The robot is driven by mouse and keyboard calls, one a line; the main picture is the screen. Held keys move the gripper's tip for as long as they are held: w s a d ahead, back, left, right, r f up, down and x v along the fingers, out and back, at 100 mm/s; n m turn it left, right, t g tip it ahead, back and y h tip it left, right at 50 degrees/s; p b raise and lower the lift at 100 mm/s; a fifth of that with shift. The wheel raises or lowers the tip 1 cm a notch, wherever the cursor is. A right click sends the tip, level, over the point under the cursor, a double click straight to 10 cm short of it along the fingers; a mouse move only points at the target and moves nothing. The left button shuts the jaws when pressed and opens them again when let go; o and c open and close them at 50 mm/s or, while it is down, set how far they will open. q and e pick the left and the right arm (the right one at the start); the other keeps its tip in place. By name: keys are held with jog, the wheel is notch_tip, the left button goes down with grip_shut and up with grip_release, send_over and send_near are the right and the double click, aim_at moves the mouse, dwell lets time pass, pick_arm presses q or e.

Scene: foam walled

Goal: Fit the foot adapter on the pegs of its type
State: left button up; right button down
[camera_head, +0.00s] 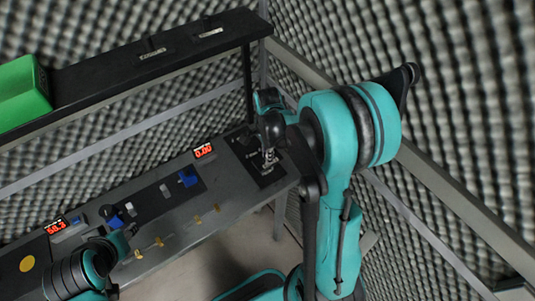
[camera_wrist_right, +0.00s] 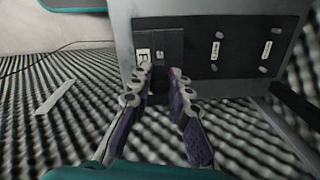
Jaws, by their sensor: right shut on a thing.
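My right gripper (camera_head: 268,158) is at the right end of the grey bench, low over a black peg panel (camera_head: 268,178). In the right wrist view its two fingers (camera_wrist_right: 160,76) point at the panel (camera_wrist_right: 235,65) and are shut on a small dark piece, taken to be the foot adapter (camera_wrist_right: 170,45). The adapter is at the panel's left part, beside a white label; whether it sits on pegs cannot be told. Small pegs and labels show to its right. My left gripper (camera_head: 118,244) is at the lower left over the bench, small and partly hidden by its arm.
The grey bench (camera_head: 215,225) carries red number displays (camera_head: 204,151), blue items (camera_head: 188,177) and several brass-coloured parts (camera_head: 197,220). A black shelf (camera_head: 150,65) with a green bin (camera_head: 22,92) runs above it. Foam walls and a metal rail close in behind and right.

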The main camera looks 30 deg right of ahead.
jog(key=shift+f+b, duration=1.85)
jog(key=shift+f, duration=0.6)
jog(key=shift+f+b, duration=1.35)
jog(key=shift+b, duration=0.1)
jog(key=c, duration=1.3)
grip_release()
jog(key=shift+c, duration=0.2)
jog(key=shift+r, duration=0.1)
notch_tip(320, 180, up, 12)
